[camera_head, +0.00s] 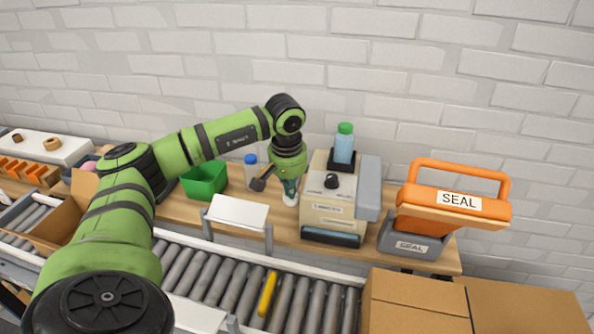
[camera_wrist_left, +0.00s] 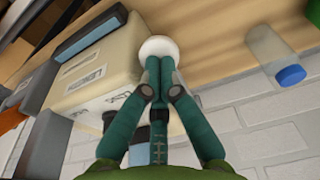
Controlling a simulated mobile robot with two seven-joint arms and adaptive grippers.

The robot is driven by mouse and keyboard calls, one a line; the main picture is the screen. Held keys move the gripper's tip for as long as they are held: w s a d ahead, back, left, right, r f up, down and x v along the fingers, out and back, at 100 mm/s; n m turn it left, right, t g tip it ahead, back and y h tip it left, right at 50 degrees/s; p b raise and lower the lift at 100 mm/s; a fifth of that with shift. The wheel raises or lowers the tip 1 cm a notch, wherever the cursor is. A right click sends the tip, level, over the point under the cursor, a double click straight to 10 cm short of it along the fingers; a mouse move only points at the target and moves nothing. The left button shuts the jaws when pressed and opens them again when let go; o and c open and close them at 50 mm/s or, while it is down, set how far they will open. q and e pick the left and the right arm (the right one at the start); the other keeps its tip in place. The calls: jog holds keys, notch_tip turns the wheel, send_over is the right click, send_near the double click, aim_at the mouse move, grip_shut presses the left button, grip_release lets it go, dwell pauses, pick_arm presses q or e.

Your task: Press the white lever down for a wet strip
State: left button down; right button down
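The cream tape machine (camera_head: 332,215) stands on the wooden bench, with a dark knob on its upper face and a dark slot low on its front. At its left side is a white rounded end (camera_head: 290,200), which I take for the lever; it also shows in the left wrist view (camera_wrist_left: 158,46). The rest of the lever is hidden. My left gripper (camera_head: 291,188) points down just above this white end. In the left wrist view its fingertips (camera_wrist_left: 159,64) are together and overlap the white end; I cannot tell whether they touch. No wet strip is visible. My right gripper is not in view.
A green-capped bottle (camera_head: 344,145) stands on the machine. An orange SEAL device (camera_head: 453,200) is at right, a white plate (camera_head: 237,212) and green bin (camera_head: 205,180) at left. A blue-capped bottle (camera_head: 251,170) is behind the gripper. A roller conveyor (camera_head: 235,285) and cardboard boxes (camera_head: 415,300) lie in front.

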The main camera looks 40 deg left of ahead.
pick_arm(q)
jog(key=shift+f, duration=0.35)
jog(key=shift+s+f+b, duration=0.1)
jog(key=shift+f+b, duration=0.3)
jog(key=shift+b, duration=0.05)
jog(key=shift+f, duration=0.15)
dwell(0.4)
jog(key=shift+f+b, duration=0.35)
jog(key=shift+r, duration=0.1)
notch_tip(320, 180, up, 10)
jog(key=w+a+p, duration=0.1)
jog(key=w+p, duration=0.1)
jog(key=p, duration=0.6)
dwell(0.5)
jog(key=shift+r, duration=0.1)
dwell(0.7)
